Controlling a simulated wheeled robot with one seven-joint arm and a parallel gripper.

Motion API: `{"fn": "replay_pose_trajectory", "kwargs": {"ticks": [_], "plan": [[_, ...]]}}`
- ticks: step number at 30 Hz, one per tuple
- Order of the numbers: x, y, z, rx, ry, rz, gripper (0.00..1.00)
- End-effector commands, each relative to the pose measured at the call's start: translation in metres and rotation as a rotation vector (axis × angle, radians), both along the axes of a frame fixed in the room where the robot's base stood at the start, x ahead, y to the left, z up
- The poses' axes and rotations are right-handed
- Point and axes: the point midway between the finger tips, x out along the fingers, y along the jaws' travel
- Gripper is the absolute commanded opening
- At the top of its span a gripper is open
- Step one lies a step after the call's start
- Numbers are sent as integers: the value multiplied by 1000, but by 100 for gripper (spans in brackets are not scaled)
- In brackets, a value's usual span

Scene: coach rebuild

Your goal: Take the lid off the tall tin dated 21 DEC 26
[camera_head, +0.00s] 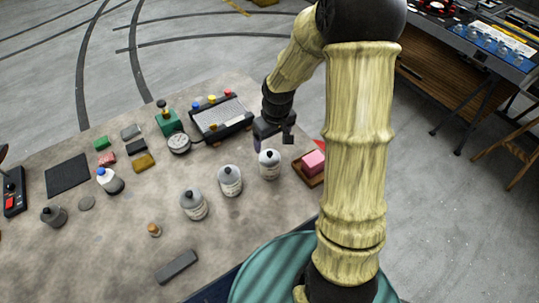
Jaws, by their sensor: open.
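Three pale grey tins with white labels and dark-knobbed lids stand in a slanting row: a left tin (194,206), a middle tin (231,183) and a right tin (270,167). The label print is too small to read, so I cannot tell which one is dated 21 DEC 26. All three appear lidded. My gripper (274,141) is open and appears empty, just beyond the right tin's top in the picture. I cannot tell whether it touches that tin.
A pink block on a brown tray (308,181) stands right of the right tin. A black-framed panel (221,118) and a round gauge (179,143) lie behind. A small cork-coloured piece (154,230) and a dark grey bar (177,267) lie in front. The table's front left is mostly clear.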

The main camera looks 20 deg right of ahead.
Motion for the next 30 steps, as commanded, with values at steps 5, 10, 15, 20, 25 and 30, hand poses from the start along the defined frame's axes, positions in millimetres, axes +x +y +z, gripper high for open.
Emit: {"fn": "replay_pose_trajectory", "kwargs": {"ticks": [5, 10, 15, 20, 25, 30], "plan": [[2, 1, -18, 1, 1, 1, 79], [2, 1, -19, -1, 0, 1, 79], [2, 1, -20, 0, 0, 1, 79], [2, 3, -28, 0, 3, 5, 79], [2, 4, -48, 0, 6, 3, 79], [5, 1, -67, 0, 2, -5, 79]]}}
